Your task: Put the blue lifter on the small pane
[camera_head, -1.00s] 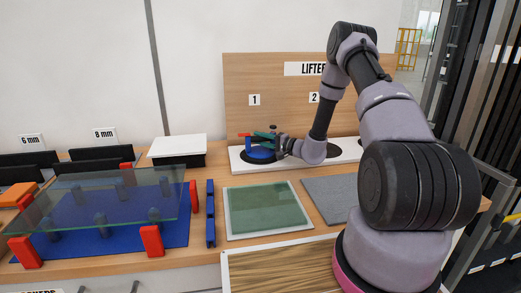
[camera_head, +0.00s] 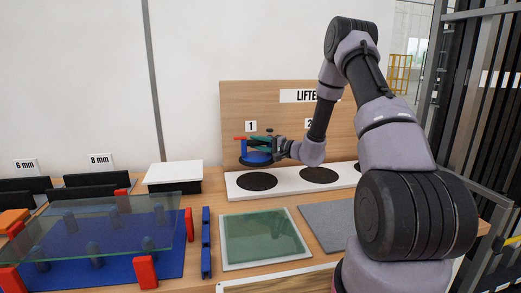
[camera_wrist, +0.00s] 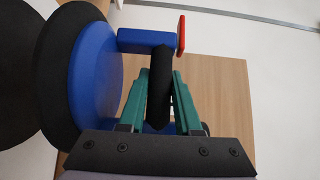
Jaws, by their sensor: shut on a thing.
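The blue lifter (camera_head: 256,159) is a round blue suction cup with a blue body, a dark handle and a red lever. My gripper (camera_head: 270,142), with green fingers, is shut on its handle and holds it above the white shelf, over the left dark round spot. In the wrist view the lifter's blue disc (camera_wrist: 95,72) has a black rim, and the green fingers (camera_wrist: 158,95) sit on both sides of the black handle. The small pane (camera_head: 264,238) is a greenish glass sheet lying flat on a pale square on the bench, in front of the shelf.
The white shelf (camera_head: 232,186) has dark round spots (camera_head: 257,181) under labels 1 and 2. A large glass pane (camera_head: 95,222) stands raised over a blue mat at left, with red corner blocks (camera_head: 145,272). A blue rail (camera_head: 206,245) and a grey mat (camera_head: 328,222) flank the small pane.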

